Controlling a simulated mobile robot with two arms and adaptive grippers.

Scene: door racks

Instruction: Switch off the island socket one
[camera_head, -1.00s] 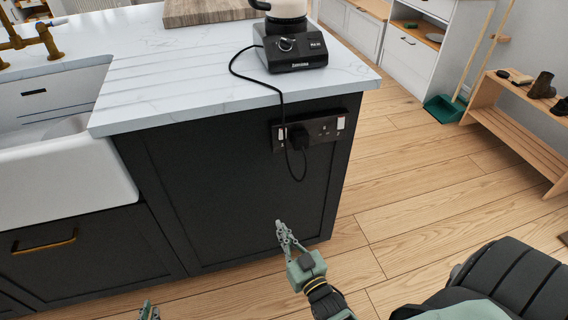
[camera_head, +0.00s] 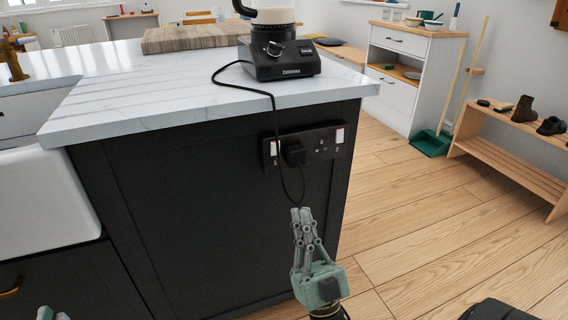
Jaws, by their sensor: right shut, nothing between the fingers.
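The island socket (camera_head: 326,151) is a dark double plate on the black end panel of the island (camera_head: 200,200), under the worktop's overhang. It has a white rocker switch (camera_head: 273,148) at the left and another (camera_head: 340,135) at the right. A black plug (camera_head: 293,152) sits in its left outlet, with a cable up to the blender. The switch positions are too small to tell. My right gripper (camera_head: 302,212) is shut and empty, pointing up just below the socket, apart from it. Only a tip of my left gripper (camera_head: 52,314) shows at the bottom left edge.
The blender base (camera_head: 279,60) stands on the white worktop (camera_head: 150,105), beside a wooden board (camera_head: 190,38). The black cable (camera_head: 272,100) hangs over the worktop edge. A shoe bench (camera_head: 510,160) and a green dustpan (camera_head: 431,143) stand at right. The wooden floor between is clear.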

